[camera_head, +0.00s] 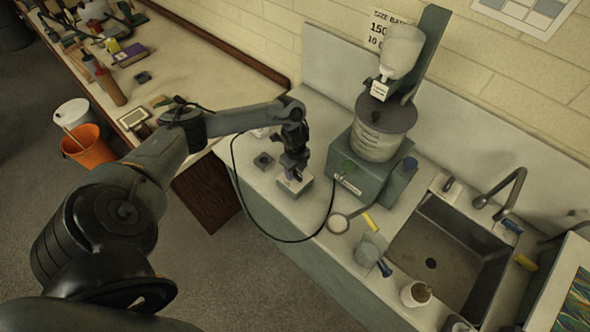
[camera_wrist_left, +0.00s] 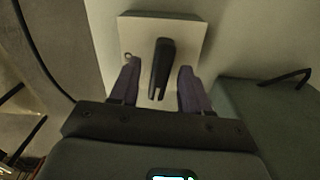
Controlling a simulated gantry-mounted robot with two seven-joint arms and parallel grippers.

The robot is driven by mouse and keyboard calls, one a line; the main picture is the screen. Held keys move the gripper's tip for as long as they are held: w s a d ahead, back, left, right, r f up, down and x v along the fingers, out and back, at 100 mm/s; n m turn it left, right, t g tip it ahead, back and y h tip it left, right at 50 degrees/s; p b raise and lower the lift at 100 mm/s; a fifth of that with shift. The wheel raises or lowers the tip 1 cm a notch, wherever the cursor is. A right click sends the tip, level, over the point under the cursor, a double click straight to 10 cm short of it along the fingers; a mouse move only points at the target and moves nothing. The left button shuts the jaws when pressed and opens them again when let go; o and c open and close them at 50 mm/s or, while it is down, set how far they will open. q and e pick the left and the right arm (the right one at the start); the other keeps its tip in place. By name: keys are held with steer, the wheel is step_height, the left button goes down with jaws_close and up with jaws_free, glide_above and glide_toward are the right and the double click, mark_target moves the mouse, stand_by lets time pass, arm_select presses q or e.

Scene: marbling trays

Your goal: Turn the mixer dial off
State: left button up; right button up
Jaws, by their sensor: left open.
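The mixer dial is a black elongated knob (camera_wrist_left: 161,66) on a pale square control box (camera_wrist_left: 190,35), seen in the left wrist view. In the head view the box (camera_head: 299,187) sits near the counter's front edge, left of the mixer base (camera_head: 365,170); the knob is hidden by my gripper there. My left gripper (camera_head: 293,174) is over the box, pointing down. In the left wrist view its dark purple fingers (camera_wrist_left: 159,72) are open, one on each side of the knob, with gaps visible on both sides. My right gripper is not in view.
A black cable (camera_head: 265,232) loops from near the box over the counter front. The mixer pot (camera_head: 381,132) stands right of the gripper. A small dark square object (camera_head: 263,161) lies left of the box. A sink (camera_head: 442,245) is farther right.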

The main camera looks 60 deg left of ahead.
arm_select(q)
jaws_close()
steer(key=shift+r+n+p, duration=0.2)
steer(key=shift+n+p, duration=0.1)
steer(key=shift+p, duration=0.35)
steer(key=shift+n+p, duration=0.3)
steer(key=shift+n, duration=0.1)
steer(key=shift+f, duration=0.1)
jaws_free()
